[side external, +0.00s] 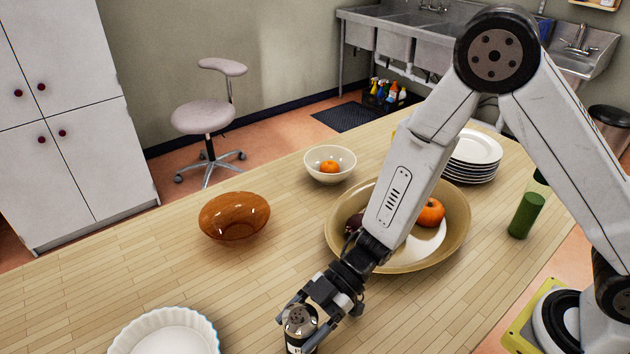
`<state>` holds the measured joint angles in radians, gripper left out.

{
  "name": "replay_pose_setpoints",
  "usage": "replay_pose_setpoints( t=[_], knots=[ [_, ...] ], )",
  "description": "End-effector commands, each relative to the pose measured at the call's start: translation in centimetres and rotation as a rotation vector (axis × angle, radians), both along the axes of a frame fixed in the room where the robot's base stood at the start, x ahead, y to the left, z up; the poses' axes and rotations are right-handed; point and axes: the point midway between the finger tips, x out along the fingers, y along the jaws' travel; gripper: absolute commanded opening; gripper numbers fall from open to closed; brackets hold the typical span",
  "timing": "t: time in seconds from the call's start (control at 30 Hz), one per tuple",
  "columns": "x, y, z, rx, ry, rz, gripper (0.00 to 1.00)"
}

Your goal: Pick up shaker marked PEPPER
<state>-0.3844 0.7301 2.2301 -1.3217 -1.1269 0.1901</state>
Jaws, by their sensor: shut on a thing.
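A small shaker (301,330) with a metal top and a dark body stands near the front edge of the picture, and its lower part is cut off. No label can be read on it in this view. My gripper (318,312) is at the shaker with its fingers around the upper part, shut on it. I cannot tell whether the shaker's base touches the table.
A white fluted dish (165,335) lies left of the gripper. An amber bowl (234,216), a cream bowl (330,164) with an orange fruit, a large tan bowl (455,235), stacked plates (472,158) and a green bottle (526,214) stand on the wooden table (120,280).

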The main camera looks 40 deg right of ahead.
Motion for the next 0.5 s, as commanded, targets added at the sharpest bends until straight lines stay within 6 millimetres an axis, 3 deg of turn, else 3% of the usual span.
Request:
replay_pose_setpoints(
  t=[0.27, 0.5],
  knots=[
    [0.0, 0.0, 0.4, 0.001, -0.001, 0.0, 0.09],
    [0.0, 0.0, 1.9, 0.001, -0.003, 0.0, 0.09]
  ],
)
